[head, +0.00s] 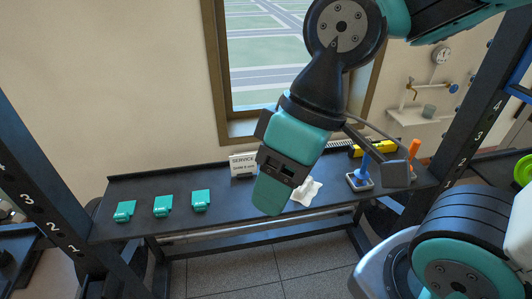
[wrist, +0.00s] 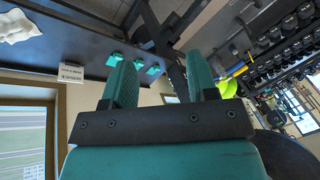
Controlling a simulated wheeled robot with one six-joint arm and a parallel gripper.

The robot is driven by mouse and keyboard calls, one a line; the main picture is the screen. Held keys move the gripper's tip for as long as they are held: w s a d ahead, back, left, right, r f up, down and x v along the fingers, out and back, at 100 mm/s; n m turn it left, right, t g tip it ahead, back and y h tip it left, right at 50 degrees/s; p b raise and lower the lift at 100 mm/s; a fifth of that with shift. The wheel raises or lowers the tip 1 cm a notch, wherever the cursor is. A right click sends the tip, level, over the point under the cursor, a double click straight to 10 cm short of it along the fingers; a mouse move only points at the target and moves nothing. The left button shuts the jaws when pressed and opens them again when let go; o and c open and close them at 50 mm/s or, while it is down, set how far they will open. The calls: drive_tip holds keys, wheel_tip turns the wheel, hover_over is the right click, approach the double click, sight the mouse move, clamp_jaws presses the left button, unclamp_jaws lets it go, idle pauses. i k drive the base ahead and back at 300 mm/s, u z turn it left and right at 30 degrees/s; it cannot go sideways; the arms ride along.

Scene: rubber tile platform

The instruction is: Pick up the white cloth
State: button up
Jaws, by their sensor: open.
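The white cloth (head: 309,191) lies crumpled on the dark bench (head: 240,205), right of the middle. In the head view the end of my arm hangs in front of the bench and covers the area just left of the cloth. In the wrist view the cloth (wrist: 18,26) shows at the top left corner, off to the side of my gripper (wrist: 160,76). My gripper's two teal fingers are apart, with nothing between them. It is clear of the cloth.
Several teal blocks (head: 163,206) lie on the bench's left part. A white service sign (head: 243,165) stands behind. Right of the cloth are a blue-handled item (head: 361,172), an orange-handled item (head: 414,148) and a yellow object (head: 375,149). Dark upright posts flank the bench.

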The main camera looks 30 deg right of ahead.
sight(304, 195)
drive_tip(key=z, duration=0.1)
drive_tip(key=k, duration=1.05)
drive_tip(key=u, duration=0.85)
drive_tip(key=i, duration=1.45)
drive_tip(key=z, duration=0.85)
